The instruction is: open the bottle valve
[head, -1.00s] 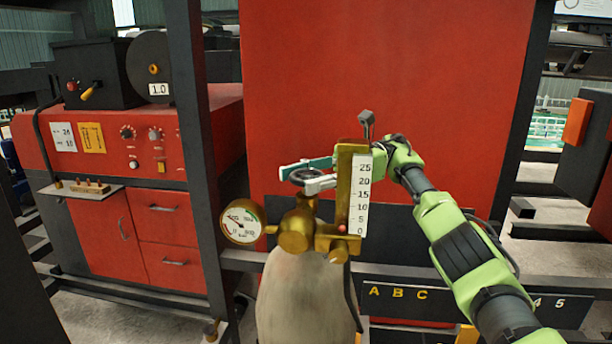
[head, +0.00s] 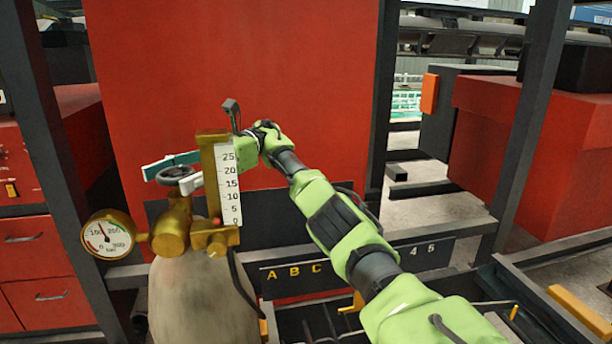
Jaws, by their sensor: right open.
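The grey gas bottle (head: 203,300) stands upright at lower left of centre. Its brass valve body (head: 172,232) carries a small dark handwheel (head: 176,173) on top. A round pressure gauge (head: 108,233) sits to the left, and a brass flowmeter with a white 0–25 scale (head: 229,185) to the right. My right gripper (head: 170,174) reaches in from behind the flowmeter. Its teal finger is on the far side of the handwheel and its pale finger on the near side. The jaws are open around the wheel; contact is unclear. The flowmeter hides part of the gripper. My left gripper is not in view.
A large red panel (head: 235,80) stands behind the bottle, with dark posts on both sides. A red drawer cabinet (head: 40,260) is at left. A rail lettered A B C (head: 295,271) and a dark rack lie right of the bottle. A red box (head: 520,150) is at far right.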

